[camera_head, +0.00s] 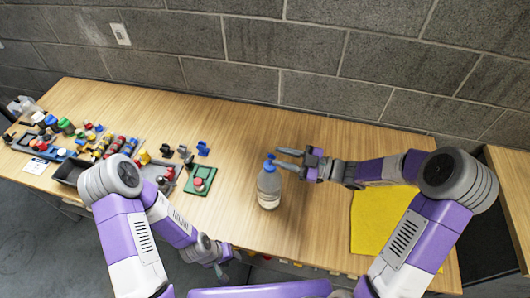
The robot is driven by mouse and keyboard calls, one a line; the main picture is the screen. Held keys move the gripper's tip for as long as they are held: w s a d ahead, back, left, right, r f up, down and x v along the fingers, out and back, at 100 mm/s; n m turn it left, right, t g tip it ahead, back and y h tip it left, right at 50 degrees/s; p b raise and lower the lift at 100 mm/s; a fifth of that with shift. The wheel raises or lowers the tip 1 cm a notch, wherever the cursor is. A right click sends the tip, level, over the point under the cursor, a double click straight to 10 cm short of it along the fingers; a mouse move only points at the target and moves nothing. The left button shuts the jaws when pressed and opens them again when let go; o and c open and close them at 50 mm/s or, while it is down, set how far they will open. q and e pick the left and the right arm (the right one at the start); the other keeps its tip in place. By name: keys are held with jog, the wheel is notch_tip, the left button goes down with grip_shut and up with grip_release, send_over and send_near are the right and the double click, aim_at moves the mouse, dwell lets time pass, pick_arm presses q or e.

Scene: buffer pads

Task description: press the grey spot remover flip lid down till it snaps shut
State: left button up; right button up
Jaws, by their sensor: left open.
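A grey translucent bottle with pale contents (268,190) stands upright on the table, right of centre. Its blue top (269,163) has a small part sticking up; whether this is the raised flip lid is too small to tell. My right gripper (279,158) is just right of the blue top, its two fingers apart and pointing left towards it. Nothing shows between the fingers, and I cannot tell whether they touch the top. My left gripper (224,268) is low by the table's front edge, open and pointing down, apart from the bottle.
A green pad with a red and white piece (200,180) lies left of the bottle. Blue clips, a dark tray and many small coloured items crowd the table's left end. A yellow cloth (372,222) lies at right under my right arm. The wooden table (320,225) is clear around the bottle.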

jog(key=shift+x, duration=2.8)
grip_shut()
